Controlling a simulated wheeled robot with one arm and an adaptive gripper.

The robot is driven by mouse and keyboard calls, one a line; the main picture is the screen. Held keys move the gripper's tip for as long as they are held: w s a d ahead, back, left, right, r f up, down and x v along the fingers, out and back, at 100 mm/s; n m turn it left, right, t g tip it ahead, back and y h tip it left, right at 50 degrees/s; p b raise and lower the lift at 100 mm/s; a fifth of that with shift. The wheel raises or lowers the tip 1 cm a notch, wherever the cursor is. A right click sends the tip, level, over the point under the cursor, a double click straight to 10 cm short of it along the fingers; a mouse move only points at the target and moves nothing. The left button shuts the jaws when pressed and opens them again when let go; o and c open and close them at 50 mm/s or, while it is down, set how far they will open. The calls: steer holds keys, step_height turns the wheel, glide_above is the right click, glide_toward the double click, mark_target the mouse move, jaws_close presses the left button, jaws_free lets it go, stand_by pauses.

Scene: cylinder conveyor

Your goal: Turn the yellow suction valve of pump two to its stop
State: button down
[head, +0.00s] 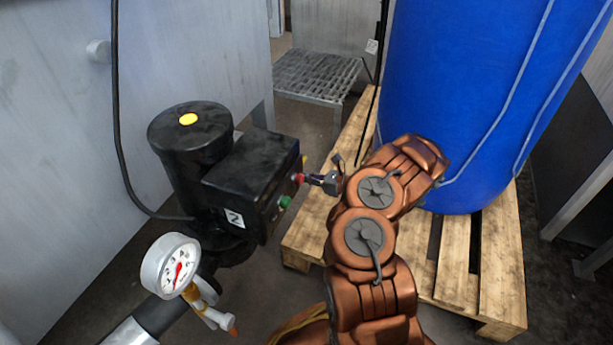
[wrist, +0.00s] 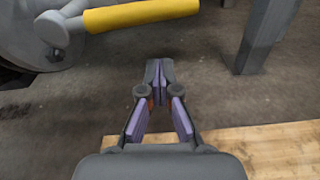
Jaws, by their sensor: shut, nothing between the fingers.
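The yellow valve handle (wrist: 142,14) lies across the top left of the wrist view, joined to a grey lever end (wrist: 52,30) on a round metal body. In the head view the pump's black box (head: 252,180) carries a "2" label and hides most of what is behind it. A small yellow bit (head: 304,161) shows at the box's far edge; I cannot tell if it is the handle. My gripper (head: 312,179) is beside the box's button side. In the wrist view my gripper (wrist: 158,72) is shut and empty, its tips apart from the handle in the picture.
A red button (head: 298,179) and a green button (head: 285,202) face my gripper. A wooden pallet (head: 460,275) bears a blue drum (head: 460,100) at the right. A pressure gauge (head: 171,265) stands at the front left. A grey metal leg (wrist: 262,40) rises right of the fingers.

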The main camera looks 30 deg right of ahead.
steer(key=p+v, duration=0.3)
steer(key=v, duration=0.7)
steer(key=shift+p, duration=0.3)
steer(key=shift+s+a, duration=0.1)
steer(key=shift+a, duration=0.05)
